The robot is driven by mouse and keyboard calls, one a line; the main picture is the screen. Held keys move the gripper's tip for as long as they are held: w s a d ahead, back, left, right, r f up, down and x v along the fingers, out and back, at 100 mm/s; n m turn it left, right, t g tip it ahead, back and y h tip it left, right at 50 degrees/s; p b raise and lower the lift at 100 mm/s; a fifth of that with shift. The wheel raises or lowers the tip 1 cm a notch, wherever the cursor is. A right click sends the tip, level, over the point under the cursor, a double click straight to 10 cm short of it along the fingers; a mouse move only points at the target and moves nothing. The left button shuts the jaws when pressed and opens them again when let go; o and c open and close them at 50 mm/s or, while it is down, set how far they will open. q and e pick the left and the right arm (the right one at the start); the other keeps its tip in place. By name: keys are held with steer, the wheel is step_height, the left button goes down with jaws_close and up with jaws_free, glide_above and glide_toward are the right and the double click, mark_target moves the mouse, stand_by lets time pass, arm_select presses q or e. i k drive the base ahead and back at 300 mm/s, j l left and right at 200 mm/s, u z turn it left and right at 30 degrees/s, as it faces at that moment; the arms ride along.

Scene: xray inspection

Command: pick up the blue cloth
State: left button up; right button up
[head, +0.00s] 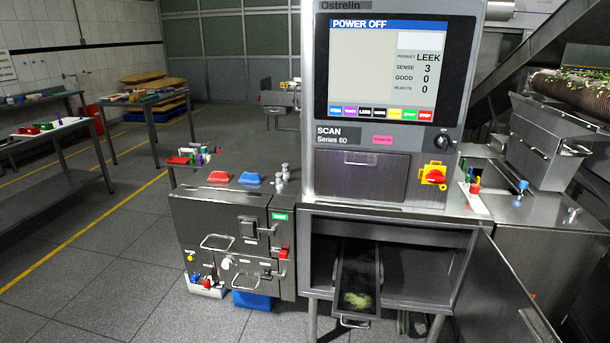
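A small blue item (250,178) that looks like a folded cloth lies on top of the low steel cabinet (195,196) left of the X-ray machine. A similar red item (220,177) lies just to its left, with a small gap between them. They are too small to make out the fabric for certain. Neither of my grippers is in view.
The X-ray machine (360,165) stands at centre with its lower door (500,290) open and a drawer (357,270) pulled out, holding greenish matter. Small metal knobs (285,173) stand right of the blue item. A blue bin (252,300) sits below the cabinet.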

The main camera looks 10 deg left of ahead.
mark_target(247, 177)
steer(key=i+j+z, duration=0.15)
steer(key=j+z, duration=0.25)
steer(key=i+j+z, duration=0.1)
steer(key=j+z, duration=0.25)
steer(key=j, duration=0.2)
steer(key=j+z, duration=0.3)
steer(key=j, duration=0.75)
steer(key=j+z, duration=0.1)
steer(key=j, duration=0.95)
